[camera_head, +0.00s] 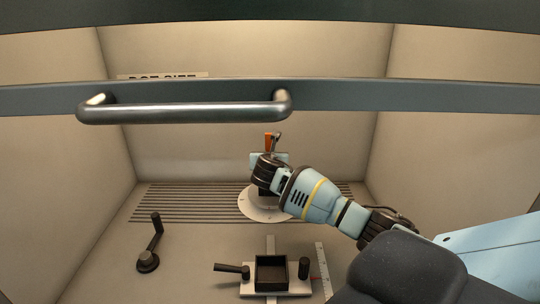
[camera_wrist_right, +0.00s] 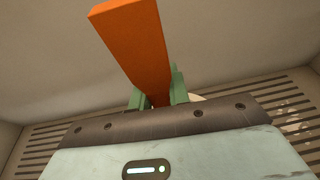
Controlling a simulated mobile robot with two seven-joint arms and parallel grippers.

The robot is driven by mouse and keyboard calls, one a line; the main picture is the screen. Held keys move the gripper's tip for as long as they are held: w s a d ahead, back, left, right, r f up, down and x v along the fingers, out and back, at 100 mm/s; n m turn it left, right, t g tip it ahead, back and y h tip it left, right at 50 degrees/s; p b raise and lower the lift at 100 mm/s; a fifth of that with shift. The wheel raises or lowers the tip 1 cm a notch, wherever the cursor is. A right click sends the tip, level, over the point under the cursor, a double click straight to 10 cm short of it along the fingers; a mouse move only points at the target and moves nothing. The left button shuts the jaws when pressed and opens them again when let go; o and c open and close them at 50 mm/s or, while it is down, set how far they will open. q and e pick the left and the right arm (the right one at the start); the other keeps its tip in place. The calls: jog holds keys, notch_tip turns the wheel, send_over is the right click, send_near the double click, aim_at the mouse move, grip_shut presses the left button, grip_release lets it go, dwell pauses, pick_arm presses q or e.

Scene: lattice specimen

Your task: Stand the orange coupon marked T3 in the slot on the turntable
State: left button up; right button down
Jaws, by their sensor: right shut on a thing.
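The orange coupon (camera_head: 268,141) stands roughly upright in my right gripper (camera_head: 270,154), over the back of the white round turntable (camera_head: 250,210) in the head view. In the right wrist view the coupon (camera_wrist_right: 132,42) sticks up between the green fingers of the right gripper (camera_wrist_right: 159,95), which are shut on it. No T3 mark can be read on the faces in view. My gripper and arm cover much of the turntable, and the slot is hidden. I cannot tell whether the coupon's lower end touches anything. My left gripper is not in view.
A dark sash bar with a metal handle (camera_head: 185,113) crosses the front. A black crank (camera_head: 150,255) stands at left. A fixture with a dark open box (camera_head: 271,272) and black knobs sits in front of the turntable. A ruler (camera_head: 323,270) lies right. The floor between crank and turntable is clear.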

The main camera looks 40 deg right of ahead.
jog(key=shift+f, duration=0.75)
dwell(0.5)
jog(key=c, duration=0.8)
grip_release()
jog(key=shift+o, duration=0.2)
jog(key=shift+v, duration=2.55)
jog(key=shift+s+a, duration=0.1)
jog(key=v, duration=0.7)
jog(key=shift+s, duration=0.2)
